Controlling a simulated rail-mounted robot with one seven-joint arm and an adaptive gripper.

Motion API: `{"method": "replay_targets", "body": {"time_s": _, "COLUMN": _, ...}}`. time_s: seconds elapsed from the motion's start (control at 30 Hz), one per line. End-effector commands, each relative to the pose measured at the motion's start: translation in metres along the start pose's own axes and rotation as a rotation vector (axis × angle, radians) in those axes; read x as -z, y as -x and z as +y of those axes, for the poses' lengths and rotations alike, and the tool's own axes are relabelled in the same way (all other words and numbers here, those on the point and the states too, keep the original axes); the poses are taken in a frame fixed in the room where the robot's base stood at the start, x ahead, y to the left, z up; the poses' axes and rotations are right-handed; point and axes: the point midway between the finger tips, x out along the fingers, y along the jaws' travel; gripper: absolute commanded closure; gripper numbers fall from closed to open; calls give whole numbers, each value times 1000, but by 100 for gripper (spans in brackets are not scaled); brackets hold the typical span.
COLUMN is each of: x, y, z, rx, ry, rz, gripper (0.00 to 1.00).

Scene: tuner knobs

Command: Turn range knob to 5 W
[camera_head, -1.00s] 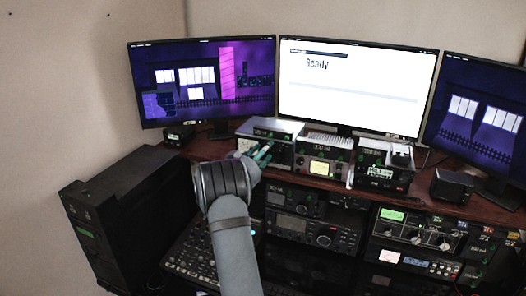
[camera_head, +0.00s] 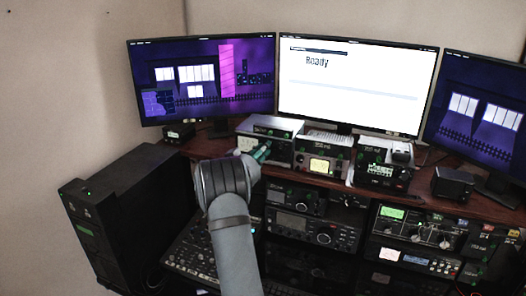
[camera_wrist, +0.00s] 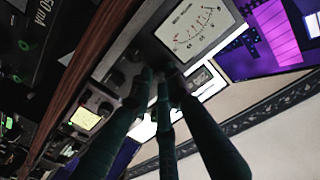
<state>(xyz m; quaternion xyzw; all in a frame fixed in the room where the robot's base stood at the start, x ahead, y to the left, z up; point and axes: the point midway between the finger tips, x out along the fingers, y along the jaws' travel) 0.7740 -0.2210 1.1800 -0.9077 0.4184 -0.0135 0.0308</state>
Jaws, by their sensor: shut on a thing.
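The tuner, a box with a pale top (camera_head: 271,124), stands on the desk shelf below the left and middle monitors. Its front has a white needle meter (camera_wrist: 195,24), tilted in the wrist view. My gripper (camera_head: 264,152) is at the front of this box, right of the meter in the head view. In the wrist view its green fingers (camera_wrist: 160,76) close in on the panel beside the meter. They are shut on a small knob, mostly hidden between the fingertips. The knob's pointer and scale marks cannot be read.
A unit with a lit yellow meter (camera_head: 320,166) stands right of the tuner, and another box (camera_head: 384,166) is beyond it. Radios (camera_head: 312,229) fill the rack below the wooden shelf edge. A black tower (camera_head: 131,208) stands at left.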

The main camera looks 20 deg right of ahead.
Motion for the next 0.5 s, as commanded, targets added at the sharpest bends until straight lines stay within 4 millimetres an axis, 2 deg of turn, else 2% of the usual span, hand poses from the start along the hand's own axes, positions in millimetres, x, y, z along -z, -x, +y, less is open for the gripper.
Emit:
{"method": "replay_targets", "body": {"time_s": 0.23, "x": 0, "y": 0, "z": -1, "rx": 3, "ry": 168, "rz": 15, "gripper": 100}}
{"method": "replay_targets", "body": {"time_s": 0.5, "x": 2, "y": 0, "z": -1, "rx": 3, "ry": 193, "rz": 16, "gripper": 100}}
